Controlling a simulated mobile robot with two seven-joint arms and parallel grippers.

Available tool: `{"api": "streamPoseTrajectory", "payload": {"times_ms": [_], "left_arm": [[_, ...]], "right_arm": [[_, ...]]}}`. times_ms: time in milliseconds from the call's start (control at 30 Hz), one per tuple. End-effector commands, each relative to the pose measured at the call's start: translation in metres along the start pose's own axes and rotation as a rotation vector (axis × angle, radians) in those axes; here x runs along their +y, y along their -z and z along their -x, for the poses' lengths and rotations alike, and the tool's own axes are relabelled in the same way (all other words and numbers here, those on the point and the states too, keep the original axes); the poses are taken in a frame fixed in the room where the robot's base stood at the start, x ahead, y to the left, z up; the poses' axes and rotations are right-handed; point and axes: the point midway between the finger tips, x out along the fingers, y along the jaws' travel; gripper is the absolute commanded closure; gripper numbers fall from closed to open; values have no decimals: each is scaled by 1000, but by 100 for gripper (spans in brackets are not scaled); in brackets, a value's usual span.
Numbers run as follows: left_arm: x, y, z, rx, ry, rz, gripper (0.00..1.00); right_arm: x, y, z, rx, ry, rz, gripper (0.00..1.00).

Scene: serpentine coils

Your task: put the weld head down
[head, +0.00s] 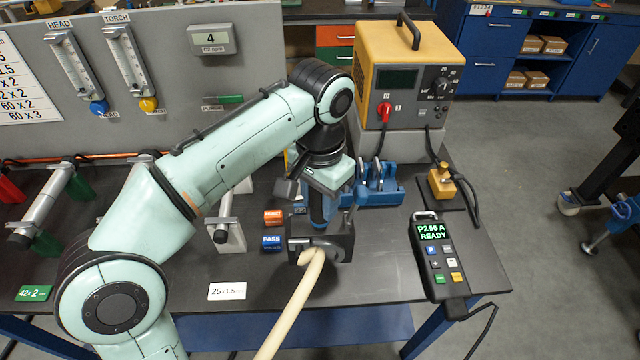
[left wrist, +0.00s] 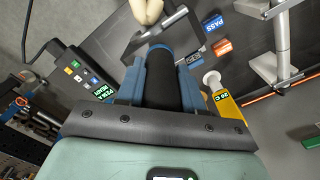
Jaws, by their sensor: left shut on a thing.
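My left gripper (head: 322,208) comes down from above, shut on the handle. In the left wrist view the dark handle with a blue ring (left wrist: 162,88) lies between the blue fingers, and the dark head is beyond it. A cream tube-like piece (head: 292,305) runs from the head's front towards the bottom of the head view. I cannot tell whether the head rests on the bench. My right gripper is out of view.
A blue cradle-like stand (head: 382,190) is behind and right of the head. The yellow power supply (head: 405,70) stands behind it. A pendant reading READY (head: 440,255) lies at the right edge. Orange and blue PASS tags (head: 272,240) are close left. Bench surface (head: 385,262) right of the head is clear.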

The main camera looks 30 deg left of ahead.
Motion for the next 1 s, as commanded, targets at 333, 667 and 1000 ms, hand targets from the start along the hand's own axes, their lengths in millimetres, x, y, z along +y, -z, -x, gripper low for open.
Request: {"api": "streamPoseTrajectory", "payload": {"times_ms": [333, 667, 1000], "left_arm": [[0, 0, -29, 6, 0, 0, 100], [0, 0, -66, 6, 0, 1, 100], [0, 1, -68, 8, 0, 0, 100]], "right_arm": [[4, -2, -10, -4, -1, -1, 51], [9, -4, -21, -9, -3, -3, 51], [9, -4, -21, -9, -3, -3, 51]]}}
